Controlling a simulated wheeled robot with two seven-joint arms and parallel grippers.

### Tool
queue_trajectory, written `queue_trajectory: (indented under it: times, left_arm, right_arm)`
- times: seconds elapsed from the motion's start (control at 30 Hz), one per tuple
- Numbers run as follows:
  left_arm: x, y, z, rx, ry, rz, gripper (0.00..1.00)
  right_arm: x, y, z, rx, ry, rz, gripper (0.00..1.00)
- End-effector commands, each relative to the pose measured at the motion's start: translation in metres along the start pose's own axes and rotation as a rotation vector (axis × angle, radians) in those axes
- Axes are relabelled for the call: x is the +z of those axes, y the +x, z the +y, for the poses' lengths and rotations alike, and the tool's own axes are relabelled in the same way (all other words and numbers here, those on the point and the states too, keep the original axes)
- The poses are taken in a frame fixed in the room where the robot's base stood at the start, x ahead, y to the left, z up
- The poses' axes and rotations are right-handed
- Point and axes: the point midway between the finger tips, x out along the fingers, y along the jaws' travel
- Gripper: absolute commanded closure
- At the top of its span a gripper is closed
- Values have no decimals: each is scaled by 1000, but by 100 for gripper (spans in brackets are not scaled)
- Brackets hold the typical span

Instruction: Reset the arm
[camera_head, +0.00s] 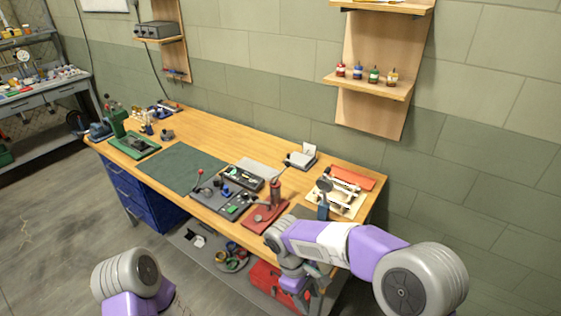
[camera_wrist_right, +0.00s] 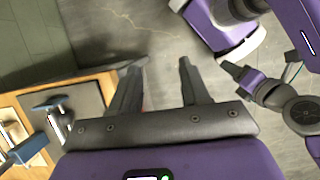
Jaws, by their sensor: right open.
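My right arm reaches in from the right in the head view, and its wrist hangs down in front of the workbench's front edge. My right gripper (camera_head: 298,288) is low there, partly hidden by its own wrist. In the right wrist view its two dark fingers (camera_wrist_right: 160,78) stand apart with nothing between them, over grey floor. My left arm shows only as a grey joint and purple link at the lower left of the head view, with its gripper out of that frame. In the right wrist view a purple-and-dark arm end of mine (camera_wrist_right: 250,82) shows at the right, its jaws unclear.
A red box (camera_head: 268,282) sits below. Floor left of the bench is clear.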

Motion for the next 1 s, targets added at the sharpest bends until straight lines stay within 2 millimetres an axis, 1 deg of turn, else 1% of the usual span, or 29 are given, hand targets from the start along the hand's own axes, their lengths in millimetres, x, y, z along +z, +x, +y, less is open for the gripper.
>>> queue_trajectory:
  times: [0.03, 0.27, 0.47, 0.63, 0.7, 0.8, 0.9, 1.0]
  left_arm:
    - [-1, 0, 0, 0, 0, 2, 54]
    - [-2, 0, 0, 0, 1, 4, 54]
    - [-1, 0, 0, 0, 0, 2, 54]
    - [-1, 0, 0, 0, 0, 3, 54]
    - [-1, 0, 0, 0, 0, 3, 54]
    - [-1, 0, 0, 0, 0, 3, 54]
    - [-1, 0, 0, 0, 0, 3, 54]
    - [-1, 0, 0, 0, 0, 3, 54]
  right_arm:
    - [-2, 15, -2, -32, 11, 9, 54]
    - [-19, 66, -14, -150, 76, 103, 54]
    - [-32, 119, -32, -288, 196, 205, 54]
    - [-40, 177, -56, -440, 414, 323, 54]
    - [-40, 198, -64, -492, 531, 369, 54]
    - [-36, 225, -73, -542, 706, 425, 54]
    - [-27, 247, -78, -564, 870, 462, 54]
    - [-18, 261, -81, -565, 997, 485, 54]
